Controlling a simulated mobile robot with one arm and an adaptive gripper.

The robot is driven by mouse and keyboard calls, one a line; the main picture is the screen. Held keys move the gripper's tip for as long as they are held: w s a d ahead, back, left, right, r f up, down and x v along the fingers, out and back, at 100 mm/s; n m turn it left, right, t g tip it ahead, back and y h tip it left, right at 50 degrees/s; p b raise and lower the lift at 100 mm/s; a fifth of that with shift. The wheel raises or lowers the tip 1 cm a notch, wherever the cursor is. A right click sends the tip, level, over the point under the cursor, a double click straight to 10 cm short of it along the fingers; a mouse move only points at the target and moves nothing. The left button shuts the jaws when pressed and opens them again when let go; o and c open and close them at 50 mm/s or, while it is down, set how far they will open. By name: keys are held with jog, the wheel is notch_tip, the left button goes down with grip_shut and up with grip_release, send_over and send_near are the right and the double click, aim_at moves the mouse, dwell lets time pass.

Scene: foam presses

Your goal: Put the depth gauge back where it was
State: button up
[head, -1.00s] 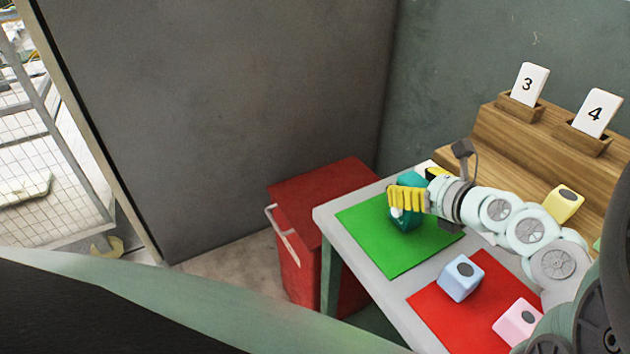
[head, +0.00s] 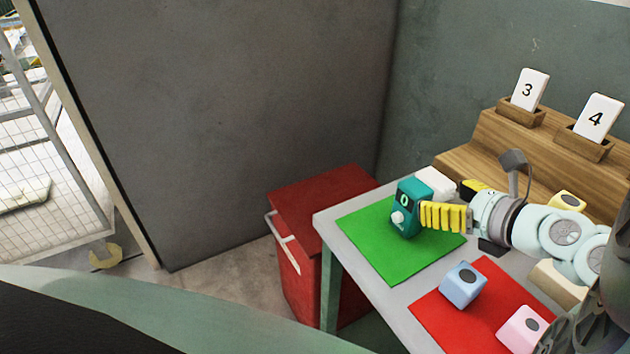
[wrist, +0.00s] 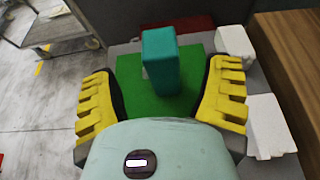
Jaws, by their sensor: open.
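The depth gauge, which I take to be the teal block with a dark dial and a white knob (head: 405,207), stands upright on the green mat (head: 385,252). In the wrist view the teal block (wrist: 160,60) stands between and beyond my spread yellow fingers, with green mat visible around it. My gripper (head: 424,216) is open and empty, just to the right of the block in the head view. The fingers partly overlap the block's right edge there, and I cannot tell whether they touch it.
A red mat (head: 440,312) holds a light-blue block (head: 463,285) and a pink block (head: 522,328). A white block (head: 436,183) stands behind the gauge. Wooden steps (head: 490,150) with cards 3 and 4 rise at right. A red cabinet (head: 320,200) stands left of the table.

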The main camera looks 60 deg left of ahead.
jog(key=shift+v, duration=2.35)
